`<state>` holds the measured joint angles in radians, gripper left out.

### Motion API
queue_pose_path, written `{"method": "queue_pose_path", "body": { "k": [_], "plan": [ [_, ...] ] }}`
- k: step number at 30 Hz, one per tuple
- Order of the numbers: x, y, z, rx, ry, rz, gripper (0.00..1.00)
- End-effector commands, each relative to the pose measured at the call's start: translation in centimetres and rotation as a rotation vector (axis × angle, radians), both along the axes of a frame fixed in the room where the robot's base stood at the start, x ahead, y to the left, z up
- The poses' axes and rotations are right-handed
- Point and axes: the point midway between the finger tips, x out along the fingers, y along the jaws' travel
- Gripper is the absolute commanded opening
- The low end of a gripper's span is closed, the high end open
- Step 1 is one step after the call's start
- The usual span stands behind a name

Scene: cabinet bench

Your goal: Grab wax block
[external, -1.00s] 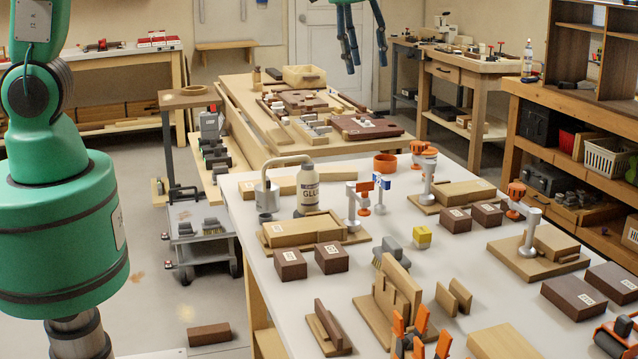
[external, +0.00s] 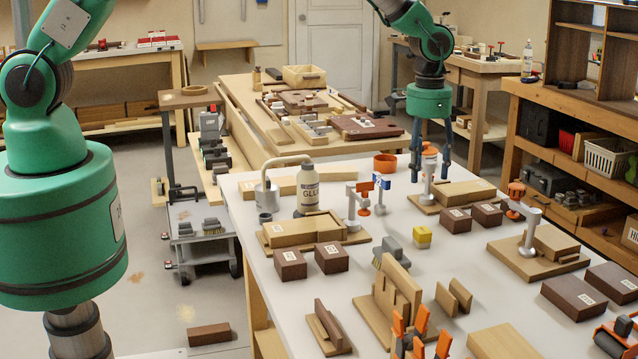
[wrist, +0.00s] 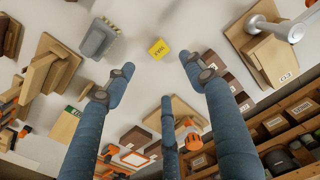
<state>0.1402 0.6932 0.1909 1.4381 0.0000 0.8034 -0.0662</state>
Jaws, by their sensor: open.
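The wax block is a small yellow cube (external: 422,237) with a label, standing on the white bench top near its middle. In the wrist view the yellow wax block (wrist: 158,48) shows near the top, roughly in line with the gap between the fingertips. My gripper (external: 430,172) points down with its fingers apart and empty. In the external view it is above and beyond the block, in front of a clamp on a wooden board. In the wrist view its blue-grey fingers (wrist: 157,65) are spread wide, and nothing is between them.
A grey brush (external: 392,248) lies close left of the block. A slotted wooden stand (external: 395,290) is nearer the camera. Dark labelled blocks (external: 456,220) stand behind right. A glue bottle (external: 308,190) and orange clamps (external: 360,205) are left. Some bench around the block is bare.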

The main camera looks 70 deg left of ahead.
Motion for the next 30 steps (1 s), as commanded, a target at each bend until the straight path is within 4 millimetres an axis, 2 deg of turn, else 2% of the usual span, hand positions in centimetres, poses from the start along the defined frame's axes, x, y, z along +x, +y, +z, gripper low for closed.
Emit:
{"method": "queue_pose_path", "body": {
  "k": [3,6,22,26,30],
  "plan": [
    [0.5,-0.3,-1.9,0.002,0.011,-0.002,0.55],
    [0.6,-0.5,-2.6,0.002,0.015,-0.002,0.55],
    [0.6,-0.5,-3.5,0.002,0.017,-0.003,0.55],
    [0.6,-0.5,-4.7,0.002,0.017,-0.003,0.55],
    [0.5,-0.5,-6.7,0.002,0.019,-0.003,0.55]
  ]
}}
